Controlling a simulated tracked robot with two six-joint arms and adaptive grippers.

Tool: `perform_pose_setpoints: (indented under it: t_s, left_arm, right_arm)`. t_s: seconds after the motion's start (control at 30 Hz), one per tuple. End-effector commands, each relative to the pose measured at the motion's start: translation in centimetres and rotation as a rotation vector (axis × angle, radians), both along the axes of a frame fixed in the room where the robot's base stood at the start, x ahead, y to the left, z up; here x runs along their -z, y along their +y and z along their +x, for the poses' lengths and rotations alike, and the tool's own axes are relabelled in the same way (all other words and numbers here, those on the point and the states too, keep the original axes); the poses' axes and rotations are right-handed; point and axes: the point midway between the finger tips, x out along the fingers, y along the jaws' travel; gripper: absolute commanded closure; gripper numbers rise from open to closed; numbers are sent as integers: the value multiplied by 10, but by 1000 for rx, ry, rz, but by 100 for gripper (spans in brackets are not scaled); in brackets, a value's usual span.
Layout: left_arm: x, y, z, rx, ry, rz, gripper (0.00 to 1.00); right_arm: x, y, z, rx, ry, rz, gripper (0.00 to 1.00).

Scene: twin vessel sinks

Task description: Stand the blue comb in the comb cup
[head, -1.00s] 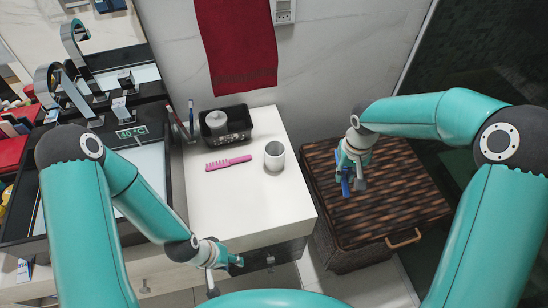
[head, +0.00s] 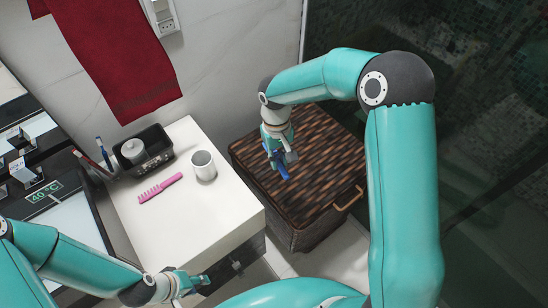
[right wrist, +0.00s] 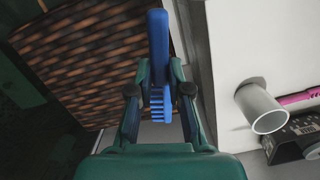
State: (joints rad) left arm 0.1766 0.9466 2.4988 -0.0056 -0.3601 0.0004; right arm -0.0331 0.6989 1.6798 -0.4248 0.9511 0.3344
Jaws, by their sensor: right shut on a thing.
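The blue comb (head: 283,172) is held in my right gripper (head: 281,157) above the wicker basket, to the right of the white counter. In the right wrist view the comb (right wrist: 158,45) stands between the two fingers of the gripper (right wrist: 160,82), with its teeth at the near end. The white cup (head: 203,166), the likely comb cup, stands upright on the counter, apart from the comb. The cup also shows at the right of the right wrist view (right wrist: 262,108). My left gripper (head: 200,283) is low in front of the counter, with no object visible in it; its jaw opening is unclear.
A pink comb (head: 160,187) lies on the counter (head: 205,220) left of the cup. A black tray (head: 152,162) holding a round white item stands behind it. The lidded wicker basket (head: 325,150) is right of the counter. The counter's front part is clear.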

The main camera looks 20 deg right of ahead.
Motion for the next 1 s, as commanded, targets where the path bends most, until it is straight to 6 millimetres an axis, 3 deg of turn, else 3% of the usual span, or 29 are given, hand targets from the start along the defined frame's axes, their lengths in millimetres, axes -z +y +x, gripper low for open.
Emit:
perform_pose_setpoints:
  t_s: [0.07, 0.27, 0.37, 0.53, 0.73, 0.9, 1.0]
  left_arm:
    - [0, 0, 0, 0, 0, 0, 60]
    - [0, 0, 0, 0, 0, 0, 60]
    - [-1, 0, 0, 0, 0, 0, 60]
    - [-6, 0, 0, 0, 0, 0, 60]
    - [-16, 0, 0, 0, 0, 0, 60]
    - [-24, 0, 0, 0, 0, 0, 60]
    - [-28, 0, 0, 0, 0, 0, 60]
  right_arm:
    - [1, 5, -4, 22, 54, 0, 100]
    - [-7, 52, -28, 250, 227, 28, 100]
    - [-17, 85, -37, 413, 312, 64, 100]
    - [-55, 150, -37, 786, 464, 197, 100]
    - [-115, 201, 2, 1258, 601, 460, 100]
    - [-151, 208, 51, 1572, 653, 722, 100]
    - [-162, 204, 74, 1686, 663, 854, 100]
